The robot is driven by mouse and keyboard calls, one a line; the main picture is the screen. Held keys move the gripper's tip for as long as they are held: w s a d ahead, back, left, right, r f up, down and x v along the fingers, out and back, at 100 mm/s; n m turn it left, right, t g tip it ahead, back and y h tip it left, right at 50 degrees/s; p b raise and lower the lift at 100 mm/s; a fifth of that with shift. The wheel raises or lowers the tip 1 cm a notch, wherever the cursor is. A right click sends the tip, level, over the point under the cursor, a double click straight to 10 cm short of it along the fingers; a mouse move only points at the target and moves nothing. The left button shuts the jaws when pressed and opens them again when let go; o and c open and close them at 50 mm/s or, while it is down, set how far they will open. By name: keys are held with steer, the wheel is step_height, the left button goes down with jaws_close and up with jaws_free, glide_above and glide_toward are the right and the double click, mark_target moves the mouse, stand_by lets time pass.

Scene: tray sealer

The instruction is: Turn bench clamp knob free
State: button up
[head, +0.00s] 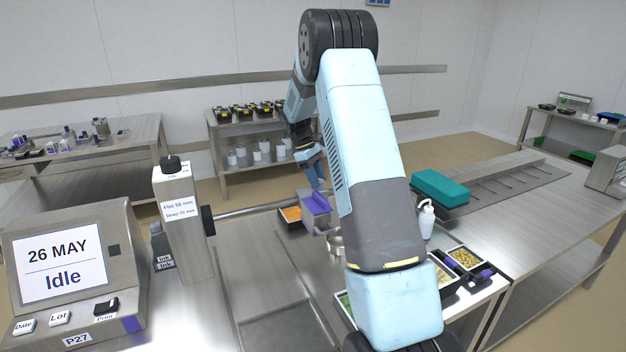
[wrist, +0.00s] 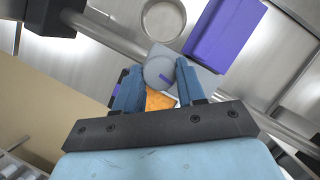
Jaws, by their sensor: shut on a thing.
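The knob sits at a grey clamp body (wrist: 207,82) on a steel rail (wrist: 110,36). A purple block (wrist: 226,34) stands beside it. In the head view my gripper (head: 318,180) reaches down behind the purple block (head: 316,203) on the rail (head: 250,209). I cannot make out the knob there.
A tray with orange filling (head: 291,214) lies below the clamp. A printer console (head: 65,265) reading "26 MAY, Idle" stands left, beside a steel post (head: 176,200). A teal box (head: 443,188), white bottle (head: 426,220) and filled trays (head: 466,258) are to the right.

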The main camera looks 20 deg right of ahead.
steer(key=shift+a+n, duration=0.1)
steer(key=shift+n, duration=0.3)
steer(key=o, duration=1.1)
steer(key=shift+c, duration=0.2)
steer(key=v, duration=0.8)
steer(key=shift+f, duration=0.1)
